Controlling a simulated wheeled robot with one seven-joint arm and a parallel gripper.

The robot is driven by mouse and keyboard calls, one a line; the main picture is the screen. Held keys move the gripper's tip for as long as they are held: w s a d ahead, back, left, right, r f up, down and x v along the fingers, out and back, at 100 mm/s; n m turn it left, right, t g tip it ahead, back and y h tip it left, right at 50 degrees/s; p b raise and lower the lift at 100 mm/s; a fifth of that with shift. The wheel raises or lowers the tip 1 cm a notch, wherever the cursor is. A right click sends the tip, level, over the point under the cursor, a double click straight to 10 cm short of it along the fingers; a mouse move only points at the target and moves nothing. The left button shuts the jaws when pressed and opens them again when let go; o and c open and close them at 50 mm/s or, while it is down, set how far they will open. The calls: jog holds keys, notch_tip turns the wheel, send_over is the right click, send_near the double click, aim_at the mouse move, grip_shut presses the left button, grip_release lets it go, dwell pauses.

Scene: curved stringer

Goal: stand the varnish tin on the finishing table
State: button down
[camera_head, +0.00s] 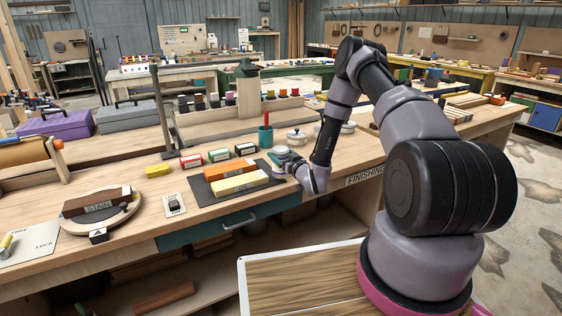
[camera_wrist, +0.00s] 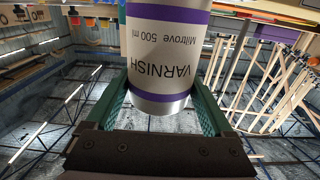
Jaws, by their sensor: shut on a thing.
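The varnish tin (camera_wrist: 160,55) is a silver cylinder with purple bands, and its label reads upside down in the wrist view. My gripper (camera_wrist: 162,98) is shut on it, with a green finger on each side. In the head view my gripper (camera_head: 284,160) is low over the front of the finishing table, beside the dark mat. I cannot tell whether the tin touches the tabletop.
A dark mat (camera_head: 203,187) with orange and yellow blocks lies left of my gripper. A green cup (camera_head: 265,137) and a lidded white pot (camera_head: 297,136) stand behind. Small coloured boxes, a switch (camera_head: 174,204) and a round turntable (camera_head: 80,222) are further left. Bare tabletop shows right of my forearm.

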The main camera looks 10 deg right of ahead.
jog(key=shift+f, duration=1.1)
jog(key=shift+f, duration=0.15)
grip_release()
